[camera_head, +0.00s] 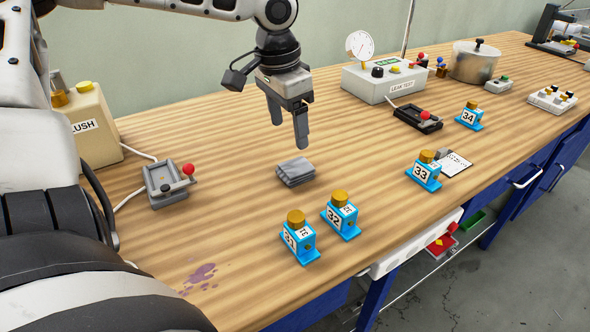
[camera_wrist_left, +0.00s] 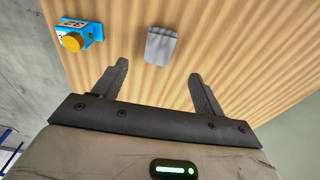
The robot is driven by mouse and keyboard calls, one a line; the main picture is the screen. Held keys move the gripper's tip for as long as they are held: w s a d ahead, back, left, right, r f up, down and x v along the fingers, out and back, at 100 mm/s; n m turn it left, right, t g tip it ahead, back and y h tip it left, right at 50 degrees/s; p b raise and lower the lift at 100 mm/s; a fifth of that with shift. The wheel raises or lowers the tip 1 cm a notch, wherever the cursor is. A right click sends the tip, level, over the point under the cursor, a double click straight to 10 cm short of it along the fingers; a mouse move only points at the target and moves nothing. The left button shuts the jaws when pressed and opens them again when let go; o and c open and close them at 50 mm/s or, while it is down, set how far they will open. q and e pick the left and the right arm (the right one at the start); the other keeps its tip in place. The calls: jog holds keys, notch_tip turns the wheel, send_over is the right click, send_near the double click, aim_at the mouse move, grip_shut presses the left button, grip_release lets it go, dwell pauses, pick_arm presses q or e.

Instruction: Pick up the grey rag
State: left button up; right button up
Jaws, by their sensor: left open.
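The grey rag (camera_head: 295,171) lies folded on the wooden bench, near the middle of the head view. It also shows in the left wrist view (camera_wrist_left: 161,46), beyond the fingertips and between their lines. My left gripper (camera_head: 288,136) is open and empty, pointing down above the bench. In the head view it hangs just above and behind the rag, apart from it. Its two fingers show in the left wrist view (camera_wrist_left: 158,68) with bare wood between them. My right gripper does not show in either view.
Blue blocks with brass knobs, 31 (camera_head: 299,238) and 32 (camera_head: 341,215), stand in front of the rag. Block 33 (camera_head: 424,171) is to the right. A leak test box (camera_head: 382,80) stands behind. A purple stain (camera_head: 199,277) marks the front left.

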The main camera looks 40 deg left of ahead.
aim_at(295, 166)
pick_arm(q)
jog(key=f, duration=0.3)
jog(key=w+f, duration=0.1)
jog(key=f, duration=0.2)
jog(key=f+b, duration=0.1)
jog(key=f, duration=0.3)
jog(key=shift+w+d+f, duration=0.1)
jog(key=shift+w+d, duration=0.05)
jog(key=shift+d, duration=0.1)
jog(key=c, duration=1.1)
